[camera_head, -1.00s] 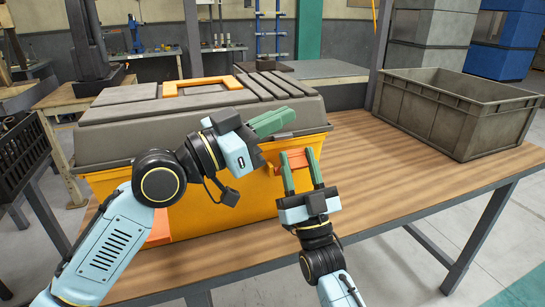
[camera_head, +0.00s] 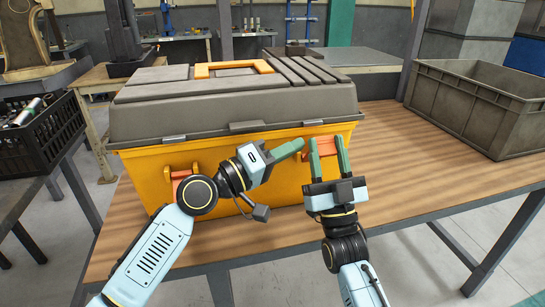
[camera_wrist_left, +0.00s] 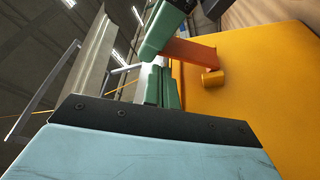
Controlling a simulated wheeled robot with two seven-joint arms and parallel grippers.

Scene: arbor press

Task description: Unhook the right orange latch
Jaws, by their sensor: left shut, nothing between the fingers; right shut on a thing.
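The yellow toolbox (camera_head: 280,178) stands on the table with its grey lid (camera_head: 230,110) down. The right orange latch (camera_head: 325,147) is on its front, below the lid's rim, and stands out from the wall. My right gripper (camera_head: 326,141) is shut on this latch, one finger on each side. My left gripper (camera_head: 301,144) is shut and empty, its tips just left of the latch; whether they touch it I cannot tell. The left wrist view shows the orange latch (camera_wrist_left: 190,52) close to the green fingers. The left orange latch (camera_head: 181,174) is partly behind my left arm.
A grey crate (camera_head: 470,98) stands on the table at the right. A black basket (camera_head: 45,140) is at the far left. The wooden tabletop (camera_head: 420,160) is clear to the right of the toolbox.

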